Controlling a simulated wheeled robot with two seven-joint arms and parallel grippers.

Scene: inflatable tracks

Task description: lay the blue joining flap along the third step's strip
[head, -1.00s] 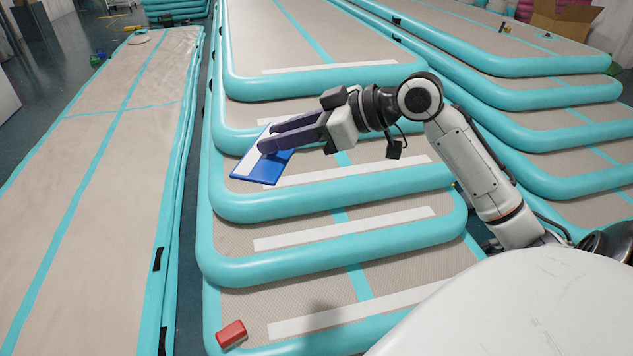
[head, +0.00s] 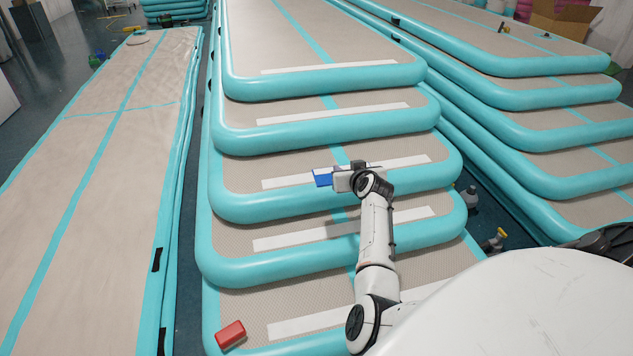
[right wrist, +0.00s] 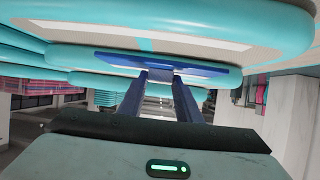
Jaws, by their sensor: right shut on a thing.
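The blue joining flap (head: 322,177), a flat panel with a pale part, is at the middle of the third step's white strip (head: 285,182), counting from the front. My right gripper (head: 343,180) is shut on the flap; its wrist and arm hide the flap's right part and some of the strip. In the right wrist view the flap (right wrist: 115,62) lies across my fingertips (right wrist: 161,76), close to the strip (right wrist: 190,35). I cannot tell whether it touches the step. My left gripper is not in view.
A red block (head: 231,334) sits on the front step at the left. A second stepped stack (head: 560,160) stands at the right, with bottles (head: 494,240) in the gap. A long flat track (head: 90,180) lies at the left. The upper steps are clear.

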